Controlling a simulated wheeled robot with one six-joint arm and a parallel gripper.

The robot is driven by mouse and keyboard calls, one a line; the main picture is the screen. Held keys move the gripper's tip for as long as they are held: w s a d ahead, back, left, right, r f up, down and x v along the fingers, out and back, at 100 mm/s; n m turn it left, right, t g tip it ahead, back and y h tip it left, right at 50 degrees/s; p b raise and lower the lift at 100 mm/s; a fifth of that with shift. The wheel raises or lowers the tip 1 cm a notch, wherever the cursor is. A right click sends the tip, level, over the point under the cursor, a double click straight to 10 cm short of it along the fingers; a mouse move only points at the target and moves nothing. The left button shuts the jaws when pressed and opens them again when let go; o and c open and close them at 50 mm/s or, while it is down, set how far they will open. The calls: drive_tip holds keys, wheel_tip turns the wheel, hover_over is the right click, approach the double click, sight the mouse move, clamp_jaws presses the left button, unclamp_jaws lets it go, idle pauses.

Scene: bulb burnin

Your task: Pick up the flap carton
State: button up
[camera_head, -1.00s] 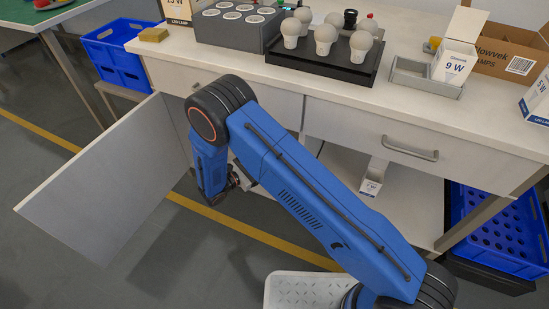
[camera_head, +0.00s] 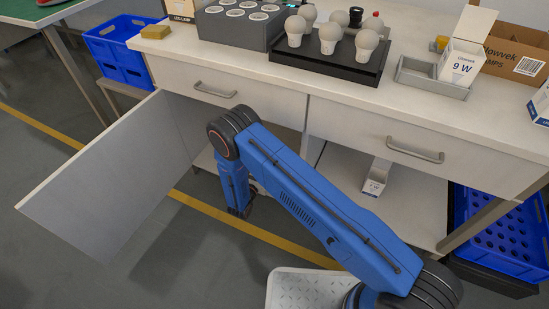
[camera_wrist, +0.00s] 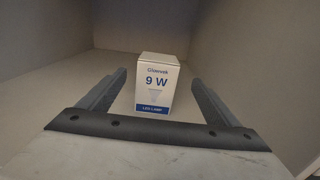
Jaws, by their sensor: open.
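In the wrist view, a white-and-blue lamp carton (camera_wrist: 155,84) marked 9 W stands upright on the floor of a grey compartment. My gripper (camera_wrist: 159,78) is open and empty, with one finger on each side of the carton in the picture. Gaps show between carton and fingers. Its top looks closed; I cannot make out a flap. In the head view, my gripper (camera_head: 240,211) is low before the open cabinet, its fingers not clear. Another 9 W carton (camera_head: 462,66) with a raised flap stands in a grey tray (camera_head: 431,80) on the bench.
An open cabinet door (camera_head: 105,180) stands left of my arm. Bulbs on a black tray (camera_head: 325,71) stand on the bench above. A blue crate (camera_head: 500,235) is at right.

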drive_tip(key=x, duration=1)
drive_tip(key=shift+w+r, duration=0.15)
drive_tip(key=shift+w, duration=0.15)
drive_tip(key=c, duration=1.4)
